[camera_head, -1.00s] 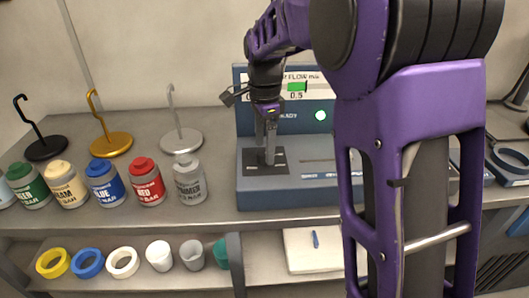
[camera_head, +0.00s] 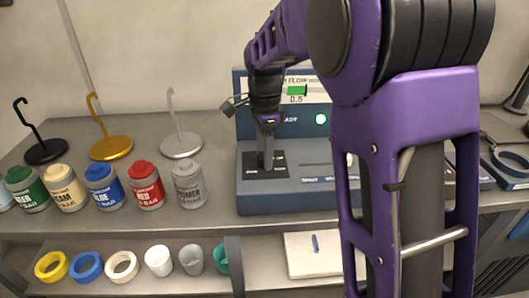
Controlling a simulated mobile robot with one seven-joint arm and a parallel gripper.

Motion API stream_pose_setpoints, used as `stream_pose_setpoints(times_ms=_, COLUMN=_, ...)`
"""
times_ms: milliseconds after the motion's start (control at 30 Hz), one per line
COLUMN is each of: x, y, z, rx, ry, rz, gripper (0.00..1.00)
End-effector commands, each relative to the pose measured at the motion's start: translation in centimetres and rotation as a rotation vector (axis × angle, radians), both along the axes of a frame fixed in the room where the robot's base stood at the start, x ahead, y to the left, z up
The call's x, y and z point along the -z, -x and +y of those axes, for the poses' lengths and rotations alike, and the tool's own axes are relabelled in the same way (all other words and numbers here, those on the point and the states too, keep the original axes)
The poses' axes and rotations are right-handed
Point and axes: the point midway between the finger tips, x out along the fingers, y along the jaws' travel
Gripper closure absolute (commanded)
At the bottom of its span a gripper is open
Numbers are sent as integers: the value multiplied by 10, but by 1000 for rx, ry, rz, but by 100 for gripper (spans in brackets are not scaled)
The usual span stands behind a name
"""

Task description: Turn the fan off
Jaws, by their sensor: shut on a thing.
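The fan unit is a blue-grey console (camera_head: 290,204) standing on the bench, with an upright display panel behind. A green bar (camera_head: 297,91) shows on its display, with a reading that looks like 0.5 below. A black plate (camera_head: 281,170) is set into the console's left top. My gripper (camera_head: 265,160) points down over this plate, shut on a small control there. The fingers hide the control, so its shape and position cannot be told. My arm covers the console's right part.
Several labelled bottles, including a red one (camera_head: 146,187) and a grey one (camera_head: 188,185), stand left of the console. A silver hook stand (camera_head: 182,145) is behind them. Rings and cups lie on the lower shelf (camera_head: 262,258). A strip of bench before the bottles is clear.

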Motion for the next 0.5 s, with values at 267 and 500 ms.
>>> stream_pose_setpoints(times_ms=267, x=-2, y=0, z=0, rx=-46, ry=0, rz=1, gripper=100)
stream_pose_setpoints(times_ms=500, x=-3, y=0, z=0, rx=-192, ry=1, rz=1, gripper=100)
